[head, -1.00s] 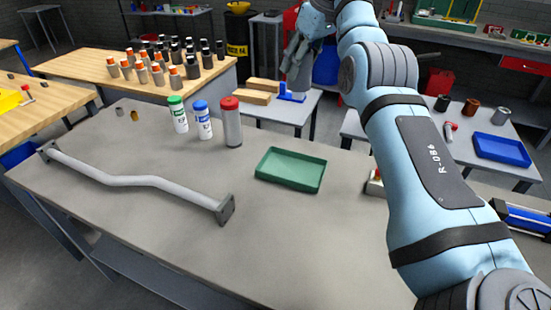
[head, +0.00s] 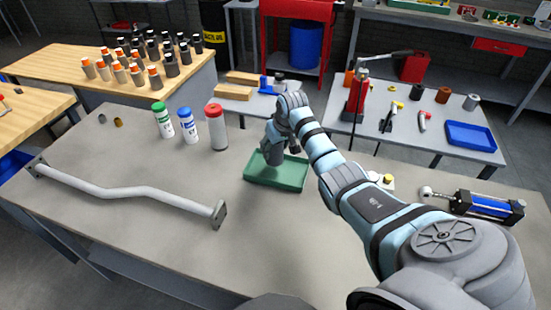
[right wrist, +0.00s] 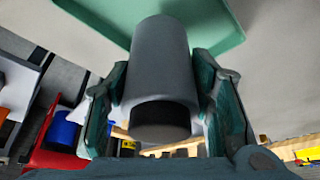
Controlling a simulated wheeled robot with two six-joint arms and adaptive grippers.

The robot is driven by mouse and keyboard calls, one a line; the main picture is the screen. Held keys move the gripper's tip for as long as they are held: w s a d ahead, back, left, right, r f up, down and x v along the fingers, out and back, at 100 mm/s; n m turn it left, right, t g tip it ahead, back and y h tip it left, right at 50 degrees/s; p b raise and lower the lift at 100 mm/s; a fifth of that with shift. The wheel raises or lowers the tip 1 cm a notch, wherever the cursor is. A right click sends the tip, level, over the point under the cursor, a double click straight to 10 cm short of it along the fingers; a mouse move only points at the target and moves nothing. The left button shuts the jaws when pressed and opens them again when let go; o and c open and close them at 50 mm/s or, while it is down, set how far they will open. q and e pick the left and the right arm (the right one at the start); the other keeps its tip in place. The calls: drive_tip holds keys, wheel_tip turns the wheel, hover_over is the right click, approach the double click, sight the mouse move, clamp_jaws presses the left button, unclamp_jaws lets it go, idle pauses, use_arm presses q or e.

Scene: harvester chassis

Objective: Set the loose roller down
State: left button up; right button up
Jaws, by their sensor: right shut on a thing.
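My right gripper (head: 276,143) is shut on the loose roller, a plain grey cylinder (right wrist: 159,62) with a dark end. In the right wrist view the two fingers (right wrist: 160,100) grip the roller from both sides. In the head view the roller (head: 273,157) is largely hidden by the gripper and stands roughly upright over the left part of the green tray (head: 290,183). The tray also shows behind the roller in the right wrist view (right wrist: 225,22). I cannot tell whether the roller touches the tray floor. My left gripper is not in view.
Left of the tray stand a red-capped cylinder (head: 216,128), a blue-capped can (head: 187,126) and a green-capped can (head: 163,121). A bent grey bar (head: 125,192) lies at the left. A blue cylinder part (head: 490,206) lies at the right. The table front is clear.

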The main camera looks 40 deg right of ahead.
sight(279, 155)
drive_tip(key=f, duration=0.3)
drive_tip(key=shift+s+b, duration=0.3)
drive_tip(key=shift+s, duration=0.05)
drive_tip(key=shift+s+f, duration=0.35)
drive_tip(key=shift+w+f, duration=0.25)
drive_tip(key=o, duration=1.6)
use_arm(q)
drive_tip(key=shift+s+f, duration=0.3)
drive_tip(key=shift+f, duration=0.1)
use_arm(e)
drive_tip(key=shift+o, duration=0.2)
drive_tip(key=shift+s+r, duration=0.1)
drive_tip(key=shift+s, duration=0.05)
